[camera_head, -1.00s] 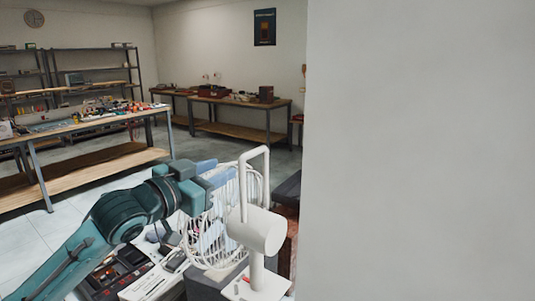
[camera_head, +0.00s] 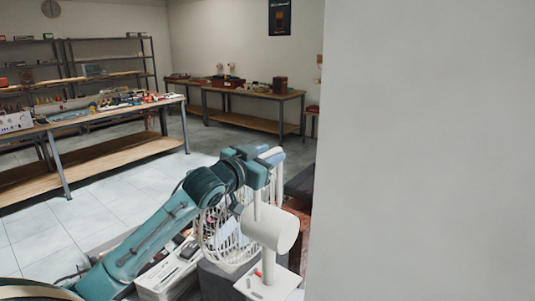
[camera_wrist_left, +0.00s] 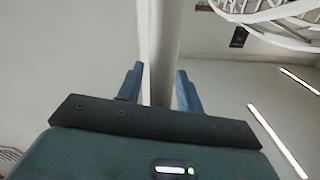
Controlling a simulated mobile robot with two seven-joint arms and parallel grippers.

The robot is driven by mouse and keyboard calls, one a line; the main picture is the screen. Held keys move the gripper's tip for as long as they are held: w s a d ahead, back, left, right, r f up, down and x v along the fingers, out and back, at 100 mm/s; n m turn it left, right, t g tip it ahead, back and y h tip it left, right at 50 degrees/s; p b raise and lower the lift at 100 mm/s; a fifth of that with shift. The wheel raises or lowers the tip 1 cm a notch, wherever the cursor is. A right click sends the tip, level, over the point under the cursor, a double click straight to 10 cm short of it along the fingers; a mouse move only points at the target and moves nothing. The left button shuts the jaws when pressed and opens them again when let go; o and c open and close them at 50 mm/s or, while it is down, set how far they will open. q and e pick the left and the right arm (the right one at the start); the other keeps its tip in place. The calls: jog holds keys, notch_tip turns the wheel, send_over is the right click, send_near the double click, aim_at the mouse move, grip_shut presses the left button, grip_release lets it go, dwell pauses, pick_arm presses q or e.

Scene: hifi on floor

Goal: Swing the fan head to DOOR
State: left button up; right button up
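The white fan stands low at the bottom middle of the head view. Its round motor housing (camera_head: 272,229) faces me, and its wire cage (camera_head: 215,232) is behind and left. A loop handle (camera_head: 257,205) rises from the head. My left gripper (camera_head: 270,154) is at the top of this handle. In the left wrist view, the blue fingers (camera_wrist_left: 160,88) stand on either side of a white bar (camera_wrist_left: 160,45), apparently the handle. They are very close to it; whether they press on it I cannot tell. My right gripper is out of view. No DOOR marking is readable.
A large pale wall (camera_head: 430,150) blocks the right side. A white case of items (camera_head: 165,272) lies left of the fan, and a dark box (camera_head: 300,183) is behind it. A long workbench (camera_head: 100,112) stands at left. Tiled floor (camera_head: 110,205) between is open.

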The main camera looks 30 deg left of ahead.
pick_arm(q)
jog(key=shift+c, duration=0.2)
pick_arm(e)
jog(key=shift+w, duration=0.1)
pick_arm(q)
jog(key=c, duration=0.3)
grip_shut()
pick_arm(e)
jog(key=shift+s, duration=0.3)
pick_arm(q)
jog(key=shift+y, duration=0.3)
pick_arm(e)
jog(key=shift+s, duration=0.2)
